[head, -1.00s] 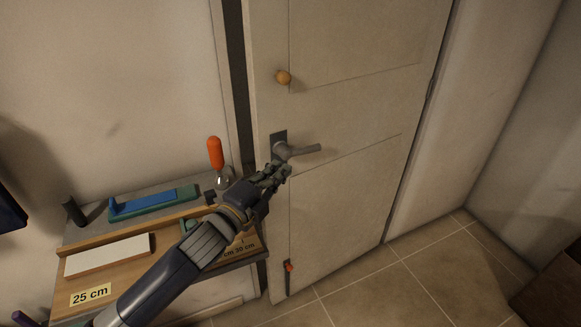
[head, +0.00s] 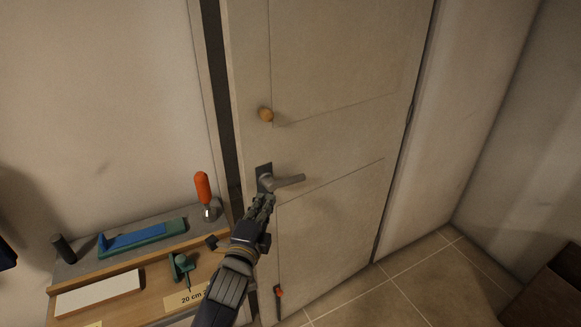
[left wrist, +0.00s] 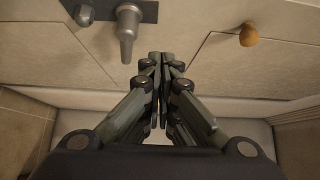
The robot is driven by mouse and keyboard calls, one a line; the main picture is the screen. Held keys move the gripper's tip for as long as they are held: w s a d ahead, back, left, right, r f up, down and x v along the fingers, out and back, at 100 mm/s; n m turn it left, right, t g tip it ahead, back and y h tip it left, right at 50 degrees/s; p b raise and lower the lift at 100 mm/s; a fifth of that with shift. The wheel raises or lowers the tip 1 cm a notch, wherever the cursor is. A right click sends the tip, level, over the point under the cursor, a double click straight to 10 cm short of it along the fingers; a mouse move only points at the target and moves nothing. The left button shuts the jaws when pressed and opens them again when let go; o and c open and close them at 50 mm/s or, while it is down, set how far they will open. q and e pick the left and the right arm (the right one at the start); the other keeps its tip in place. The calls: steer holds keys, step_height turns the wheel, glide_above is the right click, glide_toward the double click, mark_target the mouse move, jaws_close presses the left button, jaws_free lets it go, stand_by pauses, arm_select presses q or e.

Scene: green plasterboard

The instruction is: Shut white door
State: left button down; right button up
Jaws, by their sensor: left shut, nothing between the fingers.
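The white door (head: 335,130) stands slightly ajar, with a dark gap along its left edge beside the frame. It has a grey lever handle (head: 285,181) and a round wooden knob (head: 266,114) above it. My left gripper (head: 264,201) is shut and empty, just below the handle near the door's left edge. In the left wrist view my shut fingers (left wrist: 160,58) point at the door, beside the handle (left wrist: 128,30); the wooden knob (left wrist: 249,35) is to the right. I cannot tell whether the fingertips touch the door. My right gripper is not in view.
A workbench (head: 150,290) stands left of the door, with an orange-handled tool (head: 203,192), a blue and green tool (head: 143,236) and a white block (head: 98,292) on it. A brown box (head: 545,300) is at the right edge.

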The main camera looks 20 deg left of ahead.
mark_target(269, 185)
arm_select(q)
steer(key=w, duration=0.3)
steer(key=w+a+p, duration=0.1)
steer(key=w, duration=0.2)
steer(key=w+p, duration=0.1)
steer(key=w, duration=0.2)
steer(key=shift+w+a+f, duration=0.15)
steer(key=shift+w+a, duration=0.05)
steer(key=shift+a, duration=0.15)
steer(key=shift+w+a+p, duration=0.85)
steer(key=shift+w+a, duration=0.2)
steer(key=shift+a, duration=0.1)
steer(key=shift+w+a+f, duration=0.1)
steer(key=shift+w+a, duration=0.15)
steer(key=shift+a, duration=0.2)
steer(key=shift+w, duration=0.1)
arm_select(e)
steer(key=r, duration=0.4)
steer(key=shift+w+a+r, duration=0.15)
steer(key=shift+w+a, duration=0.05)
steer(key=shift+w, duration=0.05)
